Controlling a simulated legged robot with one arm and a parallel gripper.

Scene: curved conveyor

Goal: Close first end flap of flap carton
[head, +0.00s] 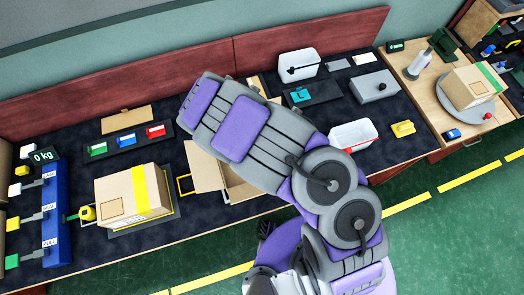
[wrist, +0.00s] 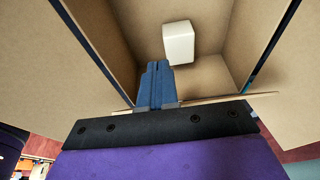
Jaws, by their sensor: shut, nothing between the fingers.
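The flap carton (head: 237,188) stands open on the dark bench, partly hidden under my arm in the head view. One tan flap (head: 204,168) stands out on its left side. In the wrist view I look into the carton (wrist: 205,75), with a white block (wrist: 178,42) on its inside. Wide flaps spread out at the left (wrist: 50,45) and right (wrist: 290,85), and a narrow flap edge (wrist: 245,98) shows near my gripper. My gripper (wrist: 157,68) has its blue fingers together, empty, at the carton's opening. In the head view my gripper is hidden by my arm.
A taped carton (head: 118,197) stands left of the flap carton, beside a blue panel (head: 56,215) with levers. Behind are a tray of coloured blocks (head: 126,138) and a white bin (head: 298,64). A red-rimmed white bin (head: 353,134) stands to the right.

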